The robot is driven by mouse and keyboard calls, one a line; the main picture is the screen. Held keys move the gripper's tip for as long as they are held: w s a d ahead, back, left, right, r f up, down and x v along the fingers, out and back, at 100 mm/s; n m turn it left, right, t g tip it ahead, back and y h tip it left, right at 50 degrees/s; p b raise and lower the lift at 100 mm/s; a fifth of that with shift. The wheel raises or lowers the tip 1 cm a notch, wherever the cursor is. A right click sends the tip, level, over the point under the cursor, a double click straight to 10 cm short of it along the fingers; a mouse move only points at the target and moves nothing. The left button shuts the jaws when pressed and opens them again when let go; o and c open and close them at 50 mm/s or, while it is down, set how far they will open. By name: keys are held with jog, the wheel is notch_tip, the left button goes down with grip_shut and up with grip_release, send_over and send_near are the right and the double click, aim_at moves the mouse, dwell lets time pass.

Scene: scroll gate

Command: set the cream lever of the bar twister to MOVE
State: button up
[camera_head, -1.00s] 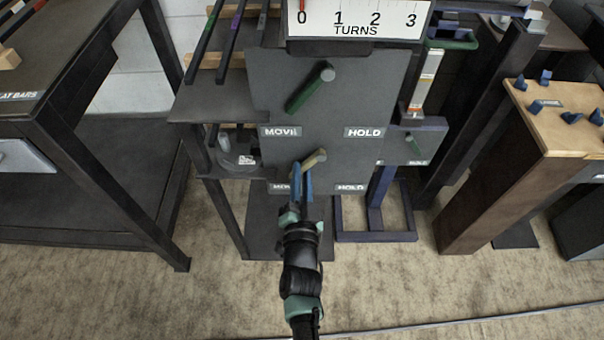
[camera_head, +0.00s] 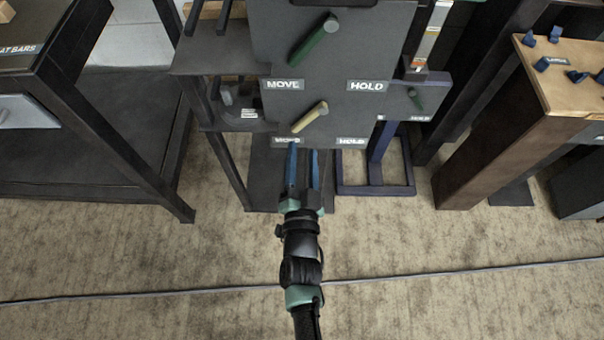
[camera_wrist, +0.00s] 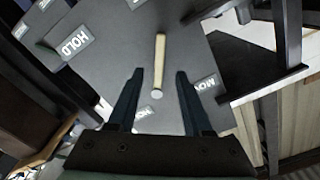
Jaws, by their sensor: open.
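The bar twister's grey panel (camera_head: 345,60) carries a cream lever (camera_head: 308,118), which slants from a round end at upper right down to the lower left. Its lower end points toward the MOVE label (camera_head: 287,141) at lower left; the HOLD label (camera_head: 352,142) is at lower right. My gripper (camera_head: 303,150) is open and empty, below the lever in the head view. In the wrist view, the cream lever (camera_wrist: 159,63) shows between my open gripper's fingers (camera_wrist: 159,74), apart from both. Its round end faces the camera.
A green lever (camera_head: 314,40) with its own MOVE and HOLD labels sits above on the panel. A dark table (camera_head: 90,165) stands left. A blue frame (camera_head: 375,188) and a wooden-topped stand (camera_head: 570,85) are right.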

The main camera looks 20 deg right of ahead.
jog(key=v, duration=0.6)
jog(key=shift+w+r+p, duration=0.1)
jog(key=shift+p, duration=0.25)
jog(key=w+a+r+n+t+y, duration=0.2)
jog(key=w+r, duration=0.2)
jog(key=r, duration=0.8)
jog(key=w+a+r+n+t+y, duration=0.15)
jog(key=w+r, duration=0.25)
jog(key=r, duration=0.7)
jog(key=w+a+r+n+t+y, duration=0.1)
jog(key=w+a+r+n+t, duration=0.2)
jog(key=r, duration=0.9)
jog(key=s+r+n+t, duration=0.1)
jog(key=s+r, duration=0.3)
jog(key=r, duration=0.6)
jog(key=s+a+r+n+t, duration=0.1)
jog(key=s+r+n, duration=0.1)
jog(key=s+r, duration=0.5)
jog(key=s+r+n+t, duration=0.1)
jog(key=s+r+t, duration=0.1)
jog(key=r, duration=1)
notch_tip(320, 180, up, 25)
jog(key=p, duration=2.5)
jog(key=shift+w+p, duration=0.3)
jog(key=shift+p, duration=0.05)
jog(key=shift+f+g+y, duration=0.1)
jog(key=shift+g+y, duration=0.15)
